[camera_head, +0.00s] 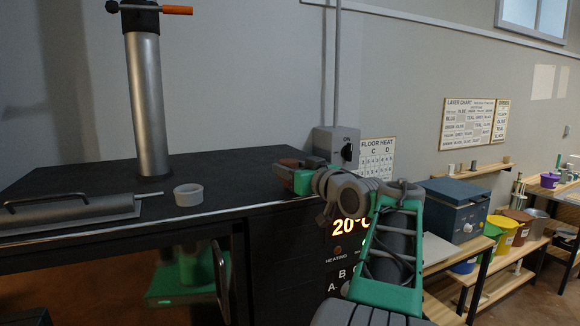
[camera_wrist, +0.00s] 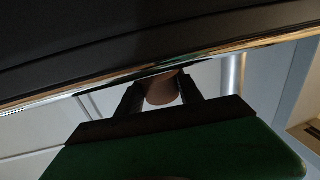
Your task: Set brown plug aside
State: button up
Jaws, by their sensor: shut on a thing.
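My gripper (camera_head: 284,170) is at the right back part of the black bench top (camera_head: 235,180), close to the grey switch box. In the wrist view my gripper (camera_wrist: 163,92) has both dark fingers closed on a brown plug (camera_wrist: 160,92). Only the plug's rounded end shows between the fingers, close to the bench's pale edge. In the head view a small reddish-brown patch shows at the gripper, but I cannot clearly make out the plug. Whether the plug touches the bench top, I cannot tell.
A pale grey ring (camera_head: 188,194) sits near the bench's front edge. An upright metal cylinder (camera_head: 149,105) with an orange-tipped handle stands behind it. A grey handled cylinder (camera_head: 70,212) lies at left. The switch box (camera_head: 336,144) is beside my gripper. The bench middle has free room.

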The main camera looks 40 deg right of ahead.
jog(key=shift+f+b, duration=0.3)
jog(key=shift+b, duration=0.05)
jog(key=o, duration=1.4)
jog(key=shift+r, duration=0.1)
jog(key=shift+r+p, duration=0.2)
jog(key=shift+p, duration=0.15)
jog(key=shift+s+f, duration=0.1)
jog(key=shift+s, duration=0.2)
jog(key=s+b, duration=0.1)
jog(key=s, duration=0.2)
jog(key=s+a+b, duration=0.1)
jog(key=s, duration=0.3)
jog(key=s+b, duration=0.1)
jog(key=s, duration=0.3)
jog(key=shift+s+a, duration=0.15)
jog(key=shift+a, duration=0.1)
